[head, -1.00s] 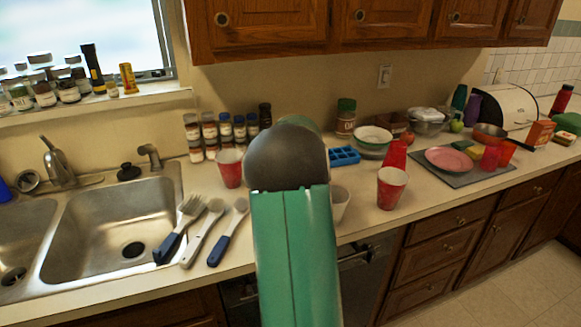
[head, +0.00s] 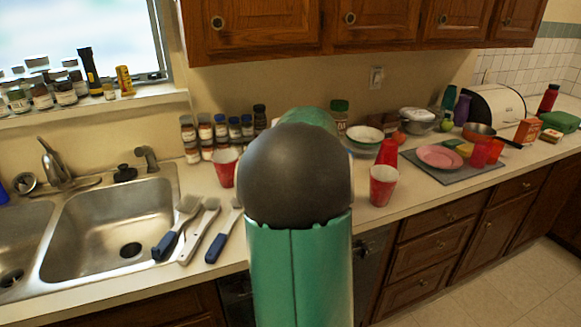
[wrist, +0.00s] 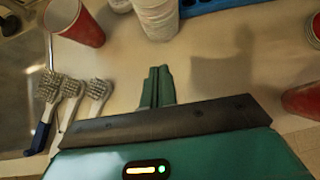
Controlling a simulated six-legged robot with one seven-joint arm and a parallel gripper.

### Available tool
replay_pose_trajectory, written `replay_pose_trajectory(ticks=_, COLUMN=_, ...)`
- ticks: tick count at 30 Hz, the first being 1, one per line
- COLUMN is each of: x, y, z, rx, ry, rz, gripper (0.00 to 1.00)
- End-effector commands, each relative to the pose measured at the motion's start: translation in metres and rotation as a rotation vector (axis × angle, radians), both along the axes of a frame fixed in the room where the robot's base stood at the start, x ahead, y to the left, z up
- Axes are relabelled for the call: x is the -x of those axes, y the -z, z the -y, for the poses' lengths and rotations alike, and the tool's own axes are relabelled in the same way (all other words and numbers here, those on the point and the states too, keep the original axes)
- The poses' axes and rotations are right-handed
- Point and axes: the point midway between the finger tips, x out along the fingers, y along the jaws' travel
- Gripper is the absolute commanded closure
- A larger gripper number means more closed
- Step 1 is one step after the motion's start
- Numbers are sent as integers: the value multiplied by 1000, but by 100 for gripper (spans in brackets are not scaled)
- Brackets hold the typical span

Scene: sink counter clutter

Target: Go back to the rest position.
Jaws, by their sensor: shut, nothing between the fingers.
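My gripper (wrist: 157,88) shows in the wrist view with its green fingers together and nothing between them. It is above the counter (wrist: 215,70), apart from the cups and brushes. In the head view my own green and dark arm fills the middle and hides the gripper and part of the counter behind it.
A red cup (head: 223,167) stands left of my arm, and another red cup (head: 382,185) stands right of it. Several brushes (head: 198,230) lie beside the sink (head: 105,225). A grey mat (head: 470,172) holds a pink plate (head: 439,156).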

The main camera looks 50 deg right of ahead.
Motion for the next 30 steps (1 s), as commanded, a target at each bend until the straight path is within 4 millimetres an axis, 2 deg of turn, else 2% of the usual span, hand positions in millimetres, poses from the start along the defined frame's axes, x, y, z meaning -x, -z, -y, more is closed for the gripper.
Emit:
replay_pose_trajectory(ticks=11, x=2, y=-4, z=-5, rx=4, ry=-10, rz=-2, gripper=100)
replay_pose_trajectory(ticks=14, x=-4, y=-8, z=-25, rx=32, ry=-91, rz=-25, gripper=100)
replay_pose_trajectory(ticks=17, x=-18, y=-19, z=-68, rx=113, ry=-288, rz=-79, gripper=100)
replay_pose_trajectory(ticks=22, x=-32, y=-40, z=-181, rx=367, ry=-808, rz=-205, gripper=100)
replay_pose_trajectory(ticks=26, x=-23, y=-51, z=-270, rx=625, ry=-1240, rz=-293, gripper=100)
replay_pose_trajectory(ticks=27, x=-17, y=-52, z=-296, rx=713, ry=-1374, rz=-318, gripper=100)
replay_pose_trajectory(ticks=30, x=4, y=-54, z=-355, rx=950, ry=-1698, rz=-376, gripper=100)
